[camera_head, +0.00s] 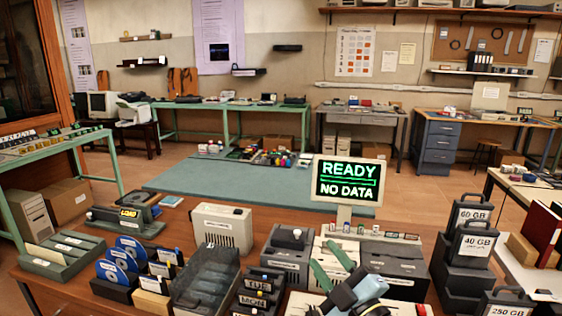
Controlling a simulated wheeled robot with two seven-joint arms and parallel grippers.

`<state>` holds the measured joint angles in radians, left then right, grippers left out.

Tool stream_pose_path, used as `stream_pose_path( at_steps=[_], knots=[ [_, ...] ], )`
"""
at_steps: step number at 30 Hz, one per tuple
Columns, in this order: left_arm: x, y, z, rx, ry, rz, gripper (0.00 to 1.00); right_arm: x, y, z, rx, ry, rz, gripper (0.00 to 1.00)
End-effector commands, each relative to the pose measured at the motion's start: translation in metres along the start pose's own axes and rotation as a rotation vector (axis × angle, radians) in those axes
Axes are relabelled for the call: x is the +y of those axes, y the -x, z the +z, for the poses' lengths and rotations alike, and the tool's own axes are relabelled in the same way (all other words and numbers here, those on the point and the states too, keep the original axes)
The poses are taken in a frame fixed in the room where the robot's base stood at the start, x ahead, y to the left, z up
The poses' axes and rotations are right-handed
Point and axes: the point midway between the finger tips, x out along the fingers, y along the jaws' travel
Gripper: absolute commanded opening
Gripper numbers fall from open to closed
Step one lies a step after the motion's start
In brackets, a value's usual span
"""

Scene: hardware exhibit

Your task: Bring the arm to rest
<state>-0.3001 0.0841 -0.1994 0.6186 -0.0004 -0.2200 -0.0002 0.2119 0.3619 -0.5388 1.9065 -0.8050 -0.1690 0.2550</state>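My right gripper (350,291) is at the bottom centre of the head view, in front of a pale and dark machine on the table. Its blue-grey and black parts are cut by the lower frame edge. I cannot tell whether its fingers are apart or closed, and I see nothing clearly held. Two green strips (321,276) slant up from the machine just behind and left of it. Whether the gripper touches them is unclear. My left gripper is not in view.
The brown table (150,222) is crowded. A sign (347,180) reading READY, NO DATA stands behind the gripper. A beige box (221,228), blue discs (118,258) and a clear-lidded case (205,280) are left. Dark drive blocks (470,240) are right. Open floor lies beyond.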

Motion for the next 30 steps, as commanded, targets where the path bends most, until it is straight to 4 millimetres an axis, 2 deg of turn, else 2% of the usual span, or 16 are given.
stream_pose_path(
  at_steps=[3, 5, 6, 8, 9, 11, 12, 15, 21, 27, 30],
  knots=[
    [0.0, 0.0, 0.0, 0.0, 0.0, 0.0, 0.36, -0.004, 0.043, 0.04, -0.288, -0.197, 0.049, 0.38],
    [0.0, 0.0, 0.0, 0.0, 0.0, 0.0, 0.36, -0.011, 0.07, 0.06, -0.439, -0.289, 0.052, 0.38],
    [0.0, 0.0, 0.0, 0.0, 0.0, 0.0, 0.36, -0.018, 0.09, 0.072, -0.539, -0.346, 0.047, 0.38],
    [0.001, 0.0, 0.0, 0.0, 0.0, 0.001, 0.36, -0.03, 0.123, 0.087, -0.691, -0.433, 0.025, 0.38],
    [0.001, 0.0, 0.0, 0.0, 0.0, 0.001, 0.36, -0.04, 0.146, 0.095, -0.788, -0.485, 0.004, 0.38],
    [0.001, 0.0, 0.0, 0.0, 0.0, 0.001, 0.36, -0.053, 0.18, 0.101, -0.922, -0.558, -0.035, 0.38],
    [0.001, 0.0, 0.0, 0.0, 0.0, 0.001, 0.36, -0.062, 0.202, 0.103, -1.001, -0.599, -0.065, 0.38],
    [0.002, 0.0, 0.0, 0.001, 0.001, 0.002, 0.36, -0.08, 0.246, 0.101, -1.159, -0.682, -0.138, 0.38],
    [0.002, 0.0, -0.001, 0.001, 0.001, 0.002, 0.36, -0.105, 0.317, 0.083, -1.387, -0.797, -0.282, 0.38],
    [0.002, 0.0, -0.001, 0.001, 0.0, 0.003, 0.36, -0.119, 0.376, 0.055, -1.561, -0.884, -0.43, 0.38],
    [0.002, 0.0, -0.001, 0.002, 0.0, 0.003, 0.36, -0.137, 0.372, 0.073, -1.561, -0.877, -0.431, 0.38]
  ],
)
